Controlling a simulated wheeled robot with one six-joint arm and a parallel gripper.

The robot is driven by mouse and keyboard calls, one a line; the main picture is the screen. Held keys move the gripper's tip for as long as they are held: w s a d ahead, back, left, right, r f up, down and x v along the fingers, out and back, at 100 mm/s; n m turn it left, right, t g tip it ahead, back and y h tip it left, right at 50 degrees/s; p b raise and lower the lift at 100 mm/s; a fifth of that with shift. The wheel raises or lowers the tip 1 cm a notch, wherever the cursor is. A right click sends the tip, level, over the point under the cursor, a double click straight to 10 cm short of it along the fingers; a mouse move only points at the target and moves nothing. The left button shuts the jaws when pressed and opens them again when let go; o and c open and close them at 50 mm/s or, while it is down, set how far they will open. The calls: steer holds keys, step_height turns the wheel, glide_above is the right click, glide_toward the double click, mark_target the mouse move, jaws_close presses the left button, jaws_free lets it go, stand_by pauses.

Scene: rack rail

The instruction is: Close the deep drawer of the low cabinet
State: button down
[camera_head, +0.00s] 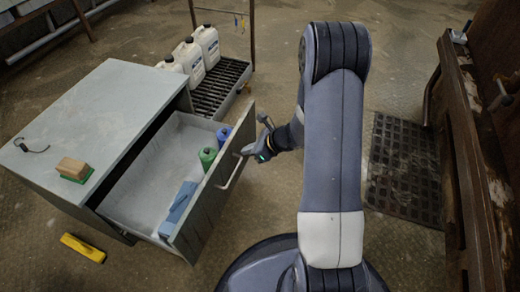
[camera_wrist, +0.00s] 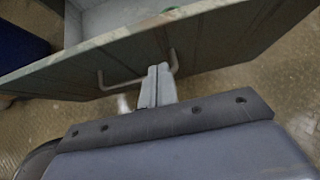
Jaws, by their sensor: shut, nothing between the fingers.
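The low grey cabinet (camera_head: 100,110) stands at the left with its deep drawer (camera_head: 209,188) pulled well out towards me. The drawer front carries a bar handle (camera_head: 232,172). Inside the drawer are a blue item (camera_head: 177,203) and green and blue rolls (camera_head: 207,157). My gripper (camera_head: 250,154) is at the drawer front, near the upper end of the handle. In the wrist view my gripper's fingers (camera_wrist: 157,88) are shut and empty, in front of the drawer front (camera_wrist: 215,38), between the two ends of the handle (camera_wrist: 120,83). I cannot tell whether they touch the front.
A brush or block (camera_head: 73,168) and a dark hook (camera_head: 30,147) lie on the cabinet top. A yellow object (camera_head: 83,248) lies on the floor. A wooden bench (camera_head: 465,170) and a dark floor mat (camera_head: 405,168) are at the right.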

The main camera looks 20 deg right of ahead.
mark_target(229, 149)
steer(key=shift+w+a+f+b, duration=0.1)
steer(key=shift+w+a+b, duration=0.1)
steer(key=shift+w+a, duration=0.6)
steer(key=shift+w+a+f+b, duration=0.15)
steer(key=shift+w+a, duration=0.35)
steer(key=shift+a, duration=0.5)
steer(key=shift+r, duration=0.1)
